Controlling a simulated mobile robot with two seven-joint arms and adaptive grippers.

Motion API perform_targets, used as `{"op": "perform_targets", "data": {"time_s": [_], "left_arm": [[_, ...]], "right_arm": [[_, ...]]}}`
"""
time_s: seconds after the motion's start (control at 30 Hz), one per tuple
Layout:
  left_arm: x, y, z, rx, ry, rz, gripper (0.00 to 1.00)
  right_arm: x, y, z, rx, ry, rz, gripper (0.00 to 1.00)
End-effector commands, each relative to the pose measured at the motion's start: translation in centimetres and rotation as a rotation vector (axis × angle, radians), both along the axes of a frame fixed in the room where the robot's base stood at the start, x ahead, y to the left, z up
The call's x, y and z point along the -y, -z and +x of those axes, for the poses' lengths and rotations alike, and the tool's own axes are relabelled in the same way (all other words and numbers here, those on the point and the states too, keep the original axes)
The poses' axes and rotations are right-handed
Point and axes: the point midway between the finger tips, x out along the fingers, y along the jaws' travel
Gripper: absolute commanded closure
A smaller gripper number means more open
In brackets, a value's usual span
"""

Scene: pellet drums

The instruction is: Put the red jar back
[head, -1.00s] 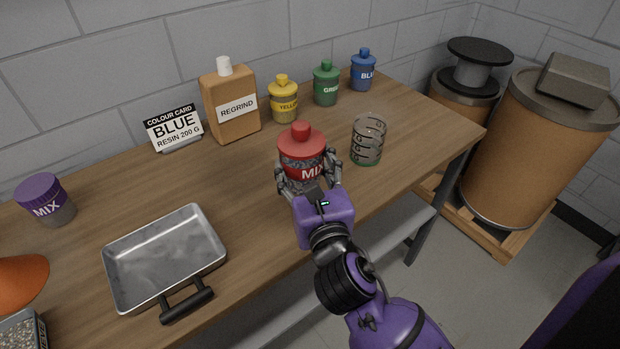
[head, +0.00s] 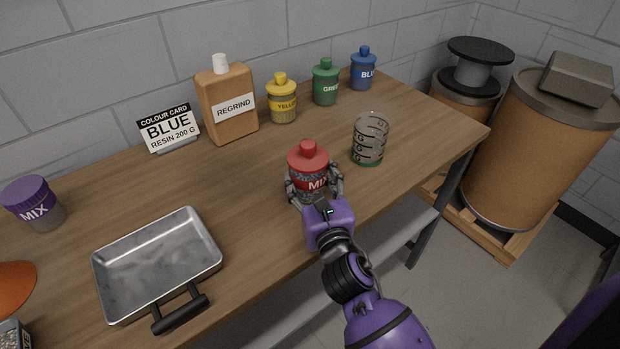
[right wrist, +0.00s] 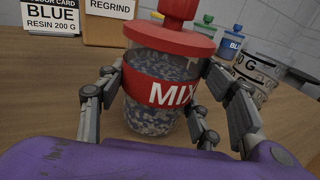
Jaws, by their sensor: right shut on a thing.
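The red jar (head: 309,177), with a red knobbed lid and a red MIX label, is upright near the front edge of the table. Grey speckled pellets show through its clear wall in the right wrist view (right wrist: 160,105). My right gripper (head: 314,190) is shut on it, with fingers on both sides of its body. In the right wrist view my right gripper (right wrist: 165,110) frames the jar from left and right. Whether the jar's base touches the wood is not clear. My left gripper is in neither view.
A clear measuring cup (head: 369,140) stands close right of the jar. Yellow (head: 282,99), green (head: 325,83) and blue (head: 363,70) jars line the back by the REGRIND bottle (head: 228,103). A metal tray (head: 157,265) and purple MIX jar (head: 34,203) are left. Wood behind the jar is clear.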

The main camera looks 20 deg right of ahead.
Motion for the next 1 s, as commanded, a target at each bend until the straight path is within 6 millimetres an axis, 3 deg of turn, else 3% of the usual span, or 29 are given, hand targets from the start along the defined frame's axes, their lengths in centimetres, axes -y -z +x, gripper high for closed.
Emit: {"op": "perform_targets", "data": {"time_s": [0.17,0.2,0.33,0.73,1.0], "left_arm": [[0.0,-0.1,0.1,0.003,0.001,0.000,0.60],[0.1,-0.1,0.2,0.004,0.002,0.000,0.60],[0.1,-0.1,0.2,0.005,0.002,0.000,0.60],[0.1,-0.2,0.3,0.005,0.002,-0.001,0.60],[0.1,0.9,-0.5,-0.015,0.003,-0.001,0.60]], "right_arm": [[0.0,0.2,0.0,0.002,-0.001,-0.001,0.81],[0.0,0.4,0.0,-0.001,0.000,-0.001,0.39],[0.0,0.3,0.0,0.000,0.000,0.000,0.21],[0.0,-0.3,0.0,0.002,0.001,0.000,0.21],[-0.1,0.4,-4.9,-0.007,0.002,-0.002,0.21]]}}
